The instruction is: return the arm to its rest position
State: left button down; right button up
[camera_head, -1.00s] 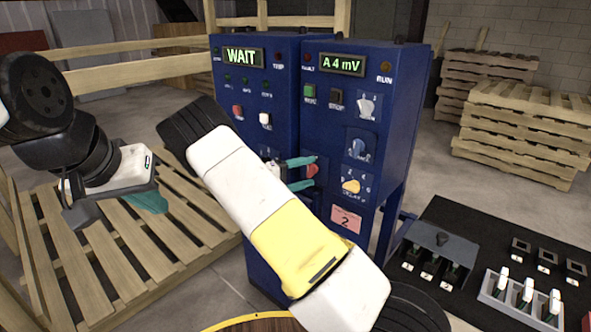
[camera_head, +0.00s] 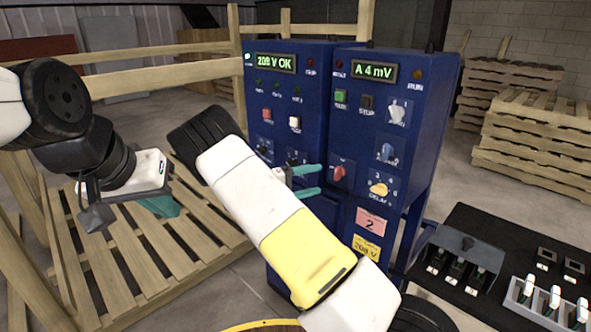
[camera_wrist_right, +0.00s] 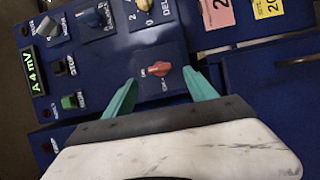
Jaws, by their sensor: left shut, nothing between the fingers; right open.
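A blue cabinet pair stands in front of me in the head view. Its left panel (camera_head: 284,210) shows "208 V OK" and its right panel (camera_head: 372,152) shows "A 4 mV". My right gripper (camera_head: 318,180) is open and empty, facing the red knob (camera_head: 341,173) on the right panel. In the right wrist view the red knob (camera_wrist_right: 157,71) lies between the two teal fingertips, and they look short of it. My right forearm hides the lower middle of the left panel. My left gripper (camera_head: 160,207) is shut and empty above the wooden pallet at the left; its fingers partly show.
A slatted pallet (camera_head: 150,262) and wooden rails (camera_head: 160,75) lie at the left. A black table (camera_head: 450,290) at the lower right carries a dark switch box (camera_head: 462,250) and a tray (camera_head: 520,293) of white-handled pieces. Stacked pallets (camera_head: 535,150) stand at the back right.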

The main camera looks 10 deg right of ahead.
jog(key=s+d+r+m+g+y, duration=0.1)
jog(key=s+d+r+g+y, duration=0.15)
jog(key=s+y, duration=0.35)
jog(key=s+d+r+m+g+y, duration=0.2)
jog(key=s+d+g+y, duration=0.15)
jog(key=s, duration=0.45)
jog(key=s+a+r+t+y, duration=0.4)
jog(key=s+r+y, duration=0.1)
jog(key=s, duration=0.4)
jog(key=s+a+r+n+t+y, duration=0.1)
jog(key=s+a+r+t+y, duration=0.2)
jog(key=s, duration=0.7)
notch_tip(320, 180, up, 5)
jog(key=shift+s+a+f+t+y, duration=0.15)
jog(key=shift+a+t+y, duration=0.25)
jog(key=shift+a+y, duration=0.7)
